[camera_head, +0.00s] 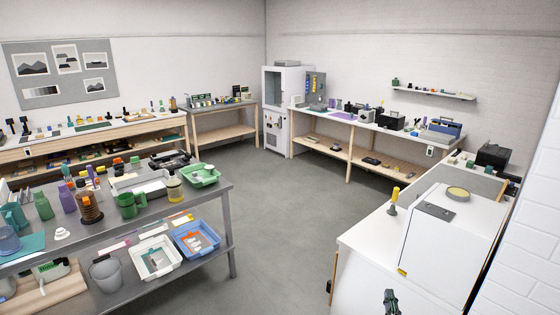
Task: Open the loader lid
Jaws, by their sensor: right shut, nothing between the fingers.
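A large white boxy unit (448,240) stands at the right on a white counter. I cannot tell for sure which part is the loader lid; no raised lid shows on this unit. My right gripper (391,299) is at the bottom edge, in front of the white unit and left of its lower part, apart from its top. It is shut and empty, mostly cut off by the frame. My left gripper is out of view.
A yellow-topped bottle (393,203) stands on the white counter (362,240) left of the unit. A grey metal table (222,196) at the left holds bottles and trays. Benches line the back walls. The grey floor (290,230) between is clear.

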